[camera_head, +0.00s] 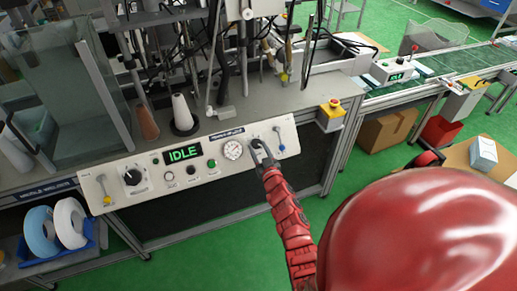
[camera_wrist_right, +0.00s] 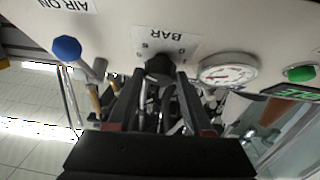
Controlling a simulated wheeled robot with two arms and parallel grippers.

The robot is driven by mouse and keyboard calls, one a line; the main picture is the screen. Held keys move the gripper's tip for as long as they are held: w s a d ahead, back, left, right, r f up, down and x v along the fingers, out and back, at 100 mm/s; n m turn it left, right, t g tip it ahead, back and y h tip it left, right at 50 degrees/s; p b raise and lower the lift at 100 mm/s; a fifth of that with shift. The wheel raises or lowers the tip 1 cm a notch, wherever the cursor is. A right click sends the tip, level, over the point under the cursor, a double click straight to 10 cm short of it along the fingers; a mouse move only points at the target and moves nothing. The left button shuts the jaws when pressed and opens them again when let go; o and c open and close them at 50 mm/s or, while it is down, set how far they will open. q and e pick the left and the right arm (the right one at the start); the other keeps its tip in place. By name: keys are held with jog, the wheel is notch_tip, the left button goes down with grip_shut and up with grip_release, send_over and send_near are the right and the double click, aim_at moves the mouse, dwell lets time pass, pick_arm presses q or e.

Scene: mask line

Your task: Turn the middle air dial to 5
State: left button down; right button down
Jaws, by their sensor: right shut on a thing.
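The white control panel (camera_head: 205,178) runs along the front of the machine. In the right wrist view, a black dial (camera_wrist_right: 158,66) sits under an upside-down "BAR" label. My right gripper (camera_head: 262,150) is at the panel just right of the round gauge (camera_head: 233,150), hiding the dial in the head view. In the right wrist view its two dark fingers (camera_wrist_right: 158,78) stand either side of the dial, shut on it. The gauge also shows there (camera_wrist_right: 228,73); its reading is too small to tell. My left gripper is not in view.
A blue-tipped lever (camera_wrist_right: 67,48) is close beside the dial, by the "AIR ON" label. A green button (camera_wrist_right: 300,73) and the green "IDLE" display (camera_head: 182,153) lie on the gauge's other side. A yellow box with a red button (camera_head: 331,113) is at the panel's right end.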

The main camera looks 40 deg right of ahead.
jog(key=shift+d+r+n+y+p, duration=0.1)
jog(key=shift+r+n+y+p, duration=0.15)
jog(key=shift+n+y+p, duration=0.7)
jog(key=shift+d+f+n+t+y, duration=0.15)
jog(key=shift+n+t+y, duration=0.15)
jog(key=shift+n+y, duration=0.65)
jog(key=n+y, duration=0.1)
jog(key=n, duration=0.2)
jog(key=shift+d, duration=0.2)
jog(key=shift+d+n+g+y, duration=0.1)
jog(key=shift+n+g+y, duration=0.3)
jog(key=shift+n+y, duration=0.85)
jog(key=shift+n+h, duration=0.25)
jog(key=shift+n, duration=0.1)
jog(key=shift+c, duration=1.5)
grip_release()
jog(key=shift+s, duration=0.15)
